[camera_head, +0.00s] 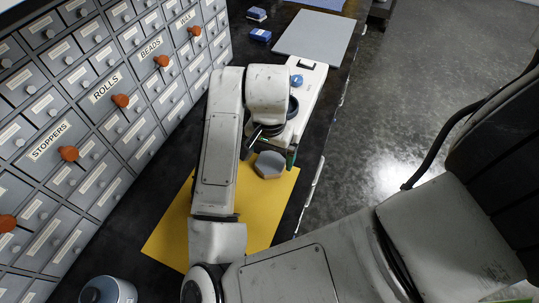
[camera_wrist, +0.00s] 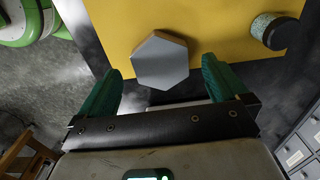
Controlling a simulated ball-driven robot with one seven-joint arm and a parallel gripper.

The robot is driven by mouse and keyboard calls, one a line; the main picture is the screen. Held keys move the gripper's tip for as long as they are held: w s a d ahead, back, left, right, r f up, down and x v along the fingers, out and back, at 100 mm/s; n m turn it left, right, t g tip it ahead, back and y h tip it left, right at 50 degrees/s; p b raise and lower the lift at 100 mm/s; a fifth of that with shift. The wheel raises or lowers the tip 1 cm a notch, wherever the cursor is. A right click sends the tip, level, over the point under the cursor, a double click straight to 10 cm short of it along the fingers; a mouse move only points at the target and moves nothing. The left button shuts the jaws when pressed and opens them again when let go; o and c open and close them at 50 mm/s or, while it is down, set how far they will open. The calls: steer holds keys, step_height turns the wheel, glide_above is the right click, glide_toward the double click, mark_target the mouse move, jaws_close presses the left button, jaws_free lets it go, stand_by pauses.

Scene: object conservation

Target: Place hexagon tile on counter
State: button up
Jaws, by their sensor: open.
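The hexagon tile (camera_head: 269,165) is a thick grey block with a lighter top. It appears to overlap the far edge of the yellow mat (camera_head: 262,215) on the dark counter (camera_head: 318,110). In the wrist view the tile (camera_wrist: 160,62) lies flat just ahead of my gripper (camera_wrist: 161,66), roughly centred between the two green fingers. The fingers are wide apart and the gripper is open; I cannot tell whether the fingertips flank the tile or hover above it. In the head view one green finger shows beside the tile, and the other is hidden behind my wrist.
Labelled drawers (camera_head: 110,100) with orange knobs line the left side. A light grey mat (camera_head: 312,36) and small blue boxes (camera_head: 260,35) sit farther along the counter. A blue-grey canister (camera_head: 110,290) stands at the near left.

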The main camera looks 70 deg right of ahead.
mark_target(269, 164)
step_height(269, 164, up, 11)
steer(key=p, duration=0.1)
steer(key=shift+p, duration=0.4)
steer(key=shift+s+f, duration=0.1)
steer(key=shift+f, duration=0.05)
